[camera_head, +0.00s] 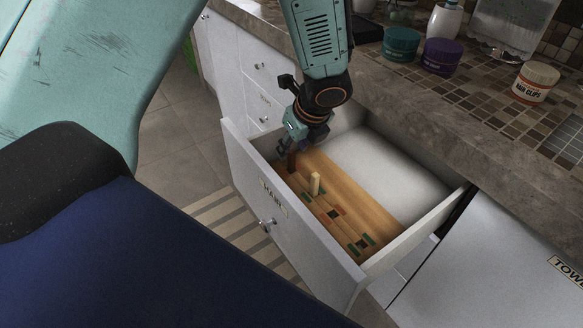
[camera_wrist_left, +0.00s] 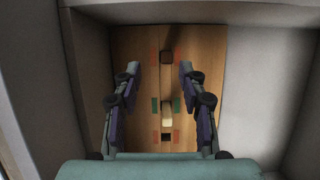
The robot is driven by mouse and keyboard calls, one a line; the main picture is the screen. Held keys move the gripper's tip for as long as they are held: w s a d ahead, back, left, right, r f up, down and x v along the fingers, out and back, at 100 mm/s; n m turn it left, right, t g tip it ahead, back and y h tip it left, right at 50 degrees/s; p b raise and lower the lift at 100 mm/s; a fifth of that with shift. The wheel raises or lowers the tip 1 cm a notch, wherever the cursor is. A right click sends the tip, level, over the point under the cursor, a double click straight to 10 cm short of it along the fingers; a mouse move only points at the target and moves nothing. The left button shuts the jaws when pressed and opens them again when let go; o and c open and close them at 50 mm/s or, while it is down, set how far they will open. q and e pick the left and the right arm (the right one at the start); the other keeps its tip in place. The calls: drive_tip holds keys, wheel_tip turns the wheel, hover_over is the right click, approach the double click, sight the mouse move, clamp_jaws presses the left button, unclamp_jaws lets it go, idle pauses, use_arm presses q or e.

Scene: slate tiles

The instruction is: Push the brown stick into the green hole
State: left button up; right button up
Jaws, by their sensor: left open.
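A wooden board (camera_head: 350,192) lies in the open drawer. The brown stick (camera_head: 292,162) stands upright at its far left end; in the left wrist view the brown stick (camera_wrist_left: 168,56) has red marks beside it. A pale stick (camera_head: 315,183) stands in the board; in the left wrist view the pale stick (camera_wrist_left: 168,114) is between green marks. An empty hole with green marks (camera_head: 361,243) is near the board's near end. My left gripper (camera_head: 291,149) is open, pointing down at the brown stick; its fingertips (camera_wrist_left: 160,68) are apart. My right gripper is not in view.
The drawer front (camera_head: 290,225) and side walls enclose the board. The white drawer floor (camera_head: 385,165) beside the board is bare. Jars, including a hair clips jar (camera_head: 535,82), stand on the tiled counter (camera_head: 480,95) above. An empty red-marked hole (camera_wrist_left: 166,137) lies below the pale stick.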

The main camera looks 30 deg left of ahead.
sight(293, 153)
use_arm(q)
drive_tip(key=shift+w+a+f+b, duration=0.25)
drive_tip(key=shift+w+f+b, duration=0.1)
drive_tip(key=shift+f, duration=0.35)
drive_tip(key=b+x, duration=0.2)
drive_tip(key=x, duration=0.1)
drive_tip(key=shift+w+d+f, duration=0.1)
drive_tip(key=shift+w+a+f, duration=0.2)
drive_tip(key=shift+a+f, duration=0.05)
drive_tip(key=shift+f, duration=0.15)
drive_tip(key=shift+s+r, duration=0.1)
drive_tip(key=shift+r, duration=0.05)
drive_tip(key=shift+c, duration=1)
drive_tip(key=c, duration=0.6)
drive_tip(key=shift+c, duration=0.4)
